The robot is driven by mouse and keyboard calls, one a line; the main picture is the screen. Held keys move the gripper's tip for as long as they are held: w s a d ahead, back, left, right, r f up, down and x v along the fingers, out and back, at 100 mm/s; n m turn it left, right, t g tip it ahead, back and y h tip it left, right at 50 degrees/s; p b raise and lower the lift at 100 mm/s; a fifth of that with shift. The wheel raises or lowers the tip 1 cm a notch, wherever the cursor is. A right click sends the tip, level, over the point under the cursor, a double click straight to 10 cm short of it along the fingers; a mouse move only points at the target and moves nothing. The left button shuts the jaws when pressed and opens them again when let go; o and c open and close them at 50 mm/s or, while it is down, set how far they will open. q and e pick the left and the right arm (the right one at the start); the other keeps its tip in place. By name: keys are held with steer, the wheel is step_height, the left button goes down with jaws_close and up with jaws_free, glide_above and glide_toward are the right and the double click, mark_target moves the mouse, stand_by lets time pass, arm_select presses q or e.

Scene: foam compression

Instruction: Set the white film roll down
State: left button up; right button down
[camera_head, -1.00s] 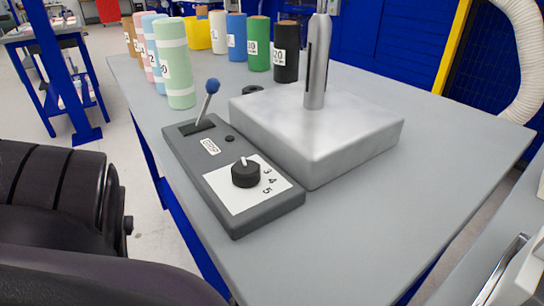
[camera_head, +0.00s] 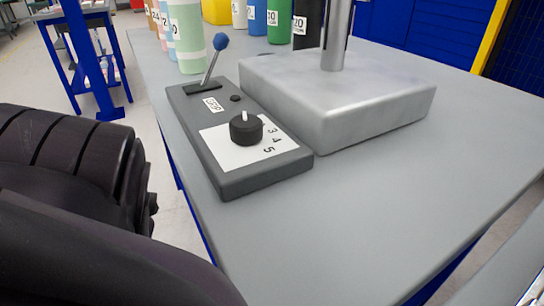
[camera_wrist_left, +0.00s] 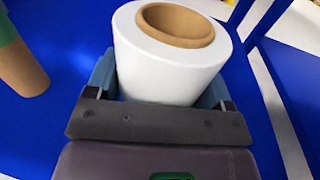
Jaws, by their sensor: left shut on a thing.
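The white film roll (camera_wrist_left: 165,70) has a brown cardboard core (camera_wrist_left: 176,22) and shows only in the left wrist view. My left gripper (camera_wrist_left: 165,85) is shut on it, with one blue-grey finger on each side of the roll. The roll's open end faces up in that view. In the head view only dark links of my left arm show at the left; the left gripper and the roll are out of that picture. My right gripper is in neither view.
A grey table (camera_head: 380,220) bears a control box (camera_head: 240,145) with a lever and knob, and a metal block with a post (camera_head: 340,100). Several coloured rolls (camera_head: 185,35) stand behind. The table's near right part is clear. A brown-and-green cylinder (camera_wrist_left: 22,65) is left of my left gripper.

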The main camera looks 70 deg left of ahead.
arm_select(q)
steer(key=o, duration=1.1)
steer(key=shift+f, duration=0.1)
steer(key=shift+o, duration=0.2)
steer(key=p+v, duration=0.1)
steer(key=v, duration=1.1)
